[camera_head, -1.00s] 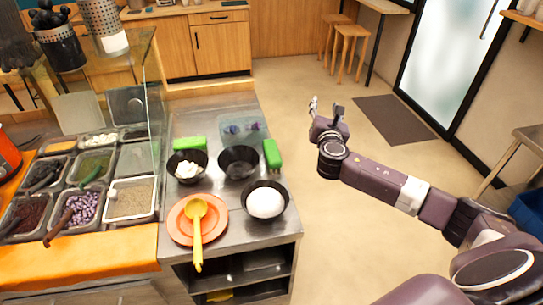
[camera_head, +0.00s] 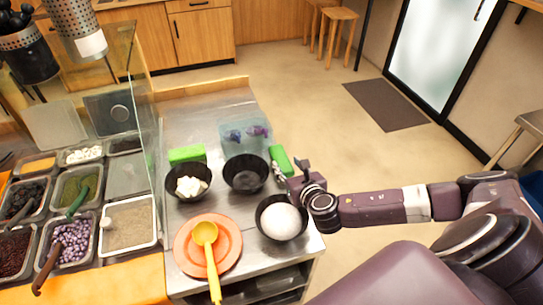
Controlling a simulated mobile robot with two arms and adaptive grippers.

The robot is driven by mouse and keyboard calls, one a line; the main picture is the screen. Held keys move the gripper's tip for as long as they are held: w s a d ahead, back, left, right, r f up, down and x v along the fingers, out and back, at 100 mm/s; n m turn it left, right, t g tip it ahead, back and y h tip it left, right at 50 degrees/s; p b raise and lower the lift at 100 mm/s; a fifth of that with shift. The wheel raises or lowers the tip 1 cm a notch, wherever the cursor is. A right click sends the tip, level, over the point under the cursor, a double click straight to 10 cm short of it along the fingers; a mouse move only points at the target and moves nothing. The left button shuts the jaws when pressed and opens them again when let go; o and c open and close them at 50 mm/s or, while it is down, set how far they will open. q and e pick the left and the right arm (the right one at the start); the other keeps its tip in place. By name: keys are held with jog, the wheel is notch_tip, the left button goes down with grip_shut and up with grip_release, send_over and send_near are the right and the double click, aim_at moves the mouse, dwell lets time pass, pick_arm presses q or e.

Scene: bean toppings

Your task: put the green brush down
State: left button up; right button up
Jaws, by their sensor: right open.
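A green brush-like block (camera_head: 280,160) lies on the steel counter (camera_head: 180,125) at its right edge, right of the empty dark bowl (camera_head: 246,174). A second green block (camera_head: 187,154) lies further left, behind the bowl with white pieces (camera_head: 188,187). I cannot tell for certain which of the two is the brush. My right gripper (camera_head: 291,167) is open at the counter's right edge, close beside the right green block. One finger overlaps the block's near end in the picture; I cannot tell whether they touch. My left gripper is not in view.
A black bowl with a white mound (camera_head: 281,221) stands just in front of my right gripper. An orange plate (camera_head: 190,262) bears a yellow ladle (camera_head: 206,235). A clear bluish container (camera_head: 257,129) stands behind. Topping trays (camera_head: 128,240) fill the left.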

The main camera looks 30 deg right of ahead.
aim_at(281, 157)
jog(key=shift+w, duration=0.2)
jog(key=shift+x, duration=0.8)
jog(key=shift+w+d+f+p, duration=0.1)
jog(key=shift+w+p, duration=0.05)
jog(key=shift+p, duration=0.15)
jog(key=shift+w+f, duration=0.1)
jog(key=shift+w, duration=0.2)
jog(key=p+x, duration=0.1)
jog(key=x, duration=0.2)
jog(key=shift+w+d+f, duration=0.15)
jog(key=shift+w+f, duration=0.1)
jog(key=shift+w, duration=0.05)
jog(key=shift+w+d+f, duration=0.1)
jog(key=shift+w+f, duration=0.1)
jog(key=shift+w, duration=0.15)
jog(key=shift+c, duration=0.3)
jog(key=c, duration=0.8)
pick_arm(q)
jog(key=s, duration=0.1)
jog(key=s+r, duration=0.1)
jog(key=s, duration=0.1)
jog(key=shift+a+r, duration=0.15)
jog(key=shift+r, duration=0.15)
pick_arm(e)
jog(key=shift+c, duration=0.7)
